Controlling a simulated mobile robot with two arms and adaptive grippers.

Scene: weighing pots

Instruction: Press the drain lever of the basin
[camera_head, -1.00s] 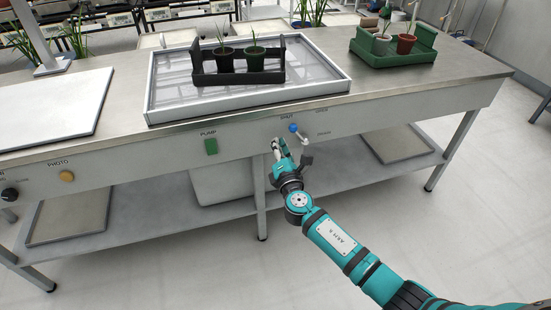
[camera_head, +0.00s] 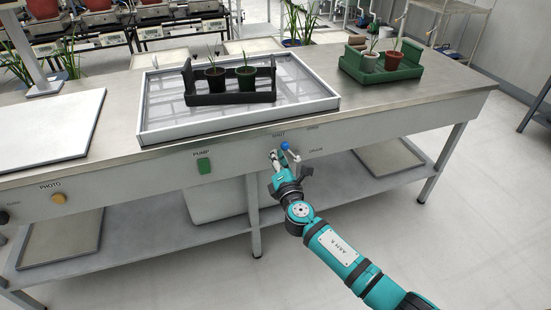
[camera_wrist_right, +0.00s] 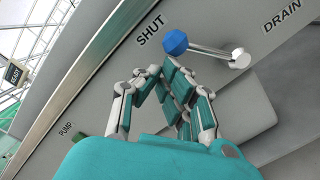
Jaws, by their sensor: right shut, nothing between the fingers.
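The drain lever has a blue knob (camera_head: 285,145) on a short metal rod and sits on the front panel below the basin. In the right wrist view, the blue knob (camera_wrist_right: 175,42) is beside the SHUT label, and the rod runs right to a white pivot near the DRAIN label. The basin (camera_head: 150,122) is a shallow, pale-framed tray on the bench. My right gripper (camera_head: 274,156) is shut and empty, just left of and below the knob. In the wrist view its fingertips (camera_wrist_right: 160,72) are close below the knob; contact cannot be told. My left gripper is out of view.
A black carrier (camera_head: 232,98) with two potted plants stands in the basin. A green carrier (camera_head: 382,72) with pots is at the bench's right. A green PUMP button (camera_head: 203,165) and yellow PHOTO button (camera_head: 59,198) are on the panel. Floor in front is clear.

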